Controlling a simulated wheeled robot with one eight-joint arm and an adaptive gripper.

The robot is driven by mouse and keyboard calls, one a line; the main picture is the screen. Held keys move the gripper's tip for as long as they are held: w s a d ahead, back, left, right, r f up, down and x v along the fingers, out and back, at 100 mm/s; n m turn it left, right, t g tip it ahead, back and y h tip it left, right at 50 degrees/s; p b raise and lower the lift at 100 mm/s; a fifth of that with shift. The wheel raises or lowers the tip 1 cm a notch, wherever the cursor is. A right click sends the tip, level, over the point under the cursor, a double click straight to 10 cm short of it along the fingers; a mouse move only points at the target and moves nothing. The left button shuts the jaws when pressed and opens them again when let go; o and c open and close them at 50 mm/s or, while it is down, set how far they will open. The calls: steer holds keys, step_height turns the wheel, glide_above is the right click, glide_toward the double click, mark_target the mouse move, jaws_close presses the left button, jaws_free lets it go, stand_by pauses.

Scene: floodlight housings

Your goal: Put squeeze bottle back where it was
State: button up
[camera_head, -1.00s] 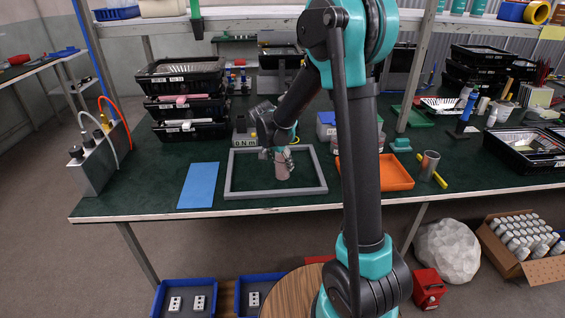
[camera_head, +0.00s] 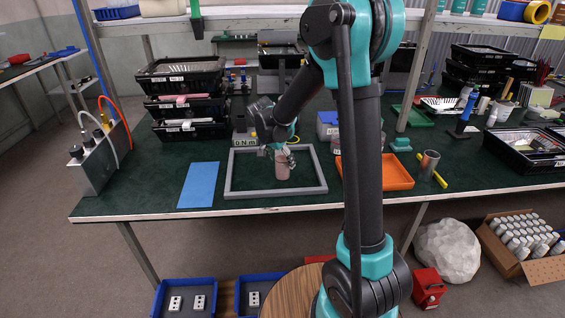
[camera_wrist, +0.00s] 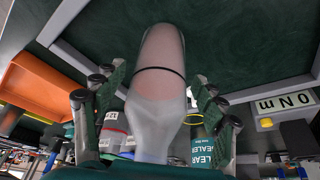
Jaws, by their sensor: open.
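The squeeze bottle (camera_head: 282,169) stands inside the grey square frame (camera_head: 228,180) on the green table. In the wrist view the squeeze bottle (camera_wrist: 160,70) is pinkish and translucent, with a dark band around it and a pale tapered end. My gripper (camera_head: 282,152) is at the upper part of the bottle in the head view. In the wrist view my gripper (camera_wrist: 155,100) is open, with one finger on each side of the bottle and gaps between. The bottle's far end is partly hidden by my arm and gripper.
A blue mat (camera_head: 199,185) lies left of the frame and an orange tray (camera_head: 388,183) right of it. Stacked black crates (camera_head: 183,105) stand behind left. A metal cylinder (camera_head: 429,164) and yellow bar stand further right. The frame's inside is otherwise mostly clear.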

steer(key=v, duration=1)
steer(key=s+d+f+n+y, duration=0.1)
steer(key=s+d+f+n, duration=0.2)
steer(key=s, duration=0.5)
steer(key=s+d+f+n+y, duration=0.1)
steer(key=s+d+f+n, duration=0.2)
steer(key=s+d, duration=0.3)
steer(key=s+d+f+n+t+y, duration=0.1)
steer(key=s+d+f+n, duration=0.2)
steer(key=s, duration=0.7)
step_height(320, 180, down, 2)
steer(key=shift+s+d+f, duration=0.1)
steer(key=shift+s+d, duration=0.2)
steer(key=shift+d, duration=0.7)
